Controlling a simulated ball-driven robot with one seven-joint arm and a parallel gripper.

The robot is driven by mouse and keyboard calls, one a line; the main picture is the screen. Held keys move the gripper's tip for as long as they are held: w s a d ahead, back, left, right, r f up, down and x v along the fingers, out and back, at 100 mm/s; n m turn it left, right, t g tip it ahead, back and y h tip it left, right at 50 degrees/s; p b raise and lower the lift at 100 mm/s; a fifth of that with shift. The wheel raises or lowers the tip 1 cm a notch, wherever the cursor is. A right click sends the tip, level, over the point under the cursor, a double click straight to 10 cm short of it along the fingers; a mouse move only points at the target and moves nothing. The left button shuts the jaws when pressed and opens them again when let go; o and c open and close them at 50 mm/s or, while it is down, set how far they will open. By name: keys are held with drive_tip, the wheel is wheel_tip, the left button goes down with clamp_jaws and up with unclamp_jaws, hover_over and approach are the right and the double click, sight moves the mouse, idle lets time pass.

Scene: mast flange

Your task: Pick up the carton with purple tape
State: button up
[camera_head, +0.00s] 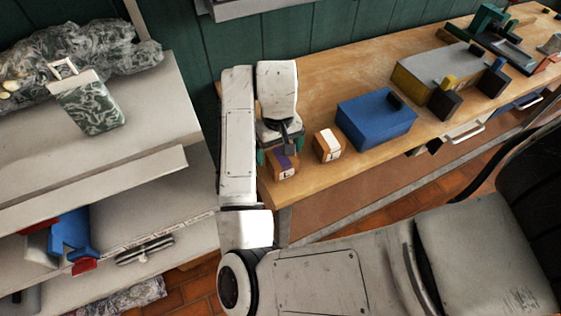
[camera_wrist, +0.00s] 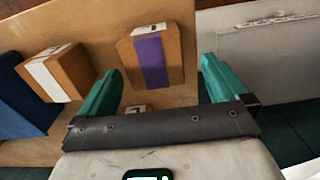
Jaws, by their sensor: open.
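The carton with purple tape (camera_head: 291,171) is a small brown box on the near left end of the wooden workbench. In the wrist view, the purple-taped carton (camera_wrist: 174,50) lies just ahead of the fingertips, roughly between their lines. My gripper (camera_head: 277,157) is above and beside that carton in the head view and partly hides it. In the wrist view, my gripper (camera_wrist: 160,68) has its two green fingers spread wide with nothing held. I cannot tell whether a finger touches the carton.
A carton with white tape (camera_head: 328,146) stands right of the purple-taped one. A blue box (camera_head: 377,120) is beyond it. Part of another brown, white-labelled item (camera_wrist: 135,108) shows behind my gripper bar. A grey-topped box (camera_head: 438,68) stands farther along the workbench (camera_head: 320,80). Shelves (camera_head: 150,95) are at left.

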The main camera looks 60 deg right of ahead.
sight(282, 161)
drive_tip(key=shift+s+d+f+p, duration=0.1)
drive_tip(key=shift+s+f+p, duration=0.1)
drive_tip(key=shift+f, duration=1.1)
drive_tip(key=shift+s+f+p, duration=0.2)
drive_tip(key=shift+f, duration=1.1)
drive_tip(key=shift+c, duration=0.5)
drive_tip(key=c, duration=1.1)
drive_tip(key=shift+r, duration=0.1)
